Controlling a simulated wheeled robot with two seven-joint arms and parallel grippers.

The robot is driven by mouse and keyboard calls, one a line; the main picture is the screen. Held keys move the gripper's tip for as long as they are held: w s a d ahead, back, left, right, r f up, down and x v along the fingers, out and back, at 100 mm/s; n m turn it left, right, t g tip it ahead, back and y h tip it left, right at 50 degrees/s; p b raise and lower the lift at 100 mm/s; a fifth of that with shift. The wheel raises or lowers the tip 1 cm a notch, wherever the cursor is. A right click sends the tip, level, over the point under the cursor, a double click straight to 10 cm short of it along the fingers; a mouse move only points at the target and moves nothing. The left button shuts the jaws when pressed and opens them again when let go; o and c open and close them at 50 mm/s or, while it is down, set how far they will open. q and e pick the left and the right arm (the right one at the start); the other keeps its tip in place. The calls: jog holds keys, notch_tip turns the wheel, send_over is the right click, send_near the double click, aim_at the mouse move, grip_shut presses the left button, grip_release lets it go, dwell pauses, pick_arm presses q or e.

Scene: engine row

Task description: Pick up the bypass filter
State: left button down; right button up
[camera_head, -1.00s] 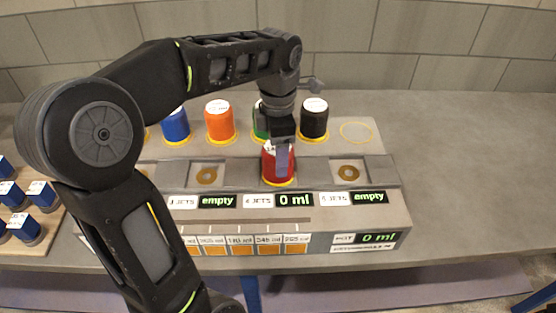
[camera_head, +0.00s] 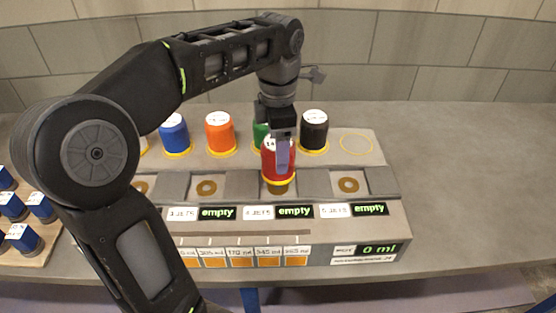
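My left gripper (camera_head: 281,158) is shut on a red canister (camera_head: 268,163) with a white top. It holds the canister upright, just above the middle socket (camera_head: 280,188) of the grey console, whose brass ring shows below it. Behind stand a blue canister (camera_head: 174,135), an orange canister (camera_head: 219,133), a green canister (camera_head: 260,136) partly hidden by my gripper, and a black canister (camera_head: 314,131). I cannot read which one is labelled as the bypass filter. My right gripper is not in view.
A yellow ring (camera_head: 356,144) at the back right is vacant. Small blue canisters (camera_head: 24,239) stand on a board at left. The counter's right side is clear.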

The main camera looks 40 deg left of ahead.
pick_arm(q)
notch_tip(320, 180, up, 5)
jog(key=p, duration=0.5)
jog(key=shift+r, duration=0.2)
jog(key=shift+f, duration=0.1)
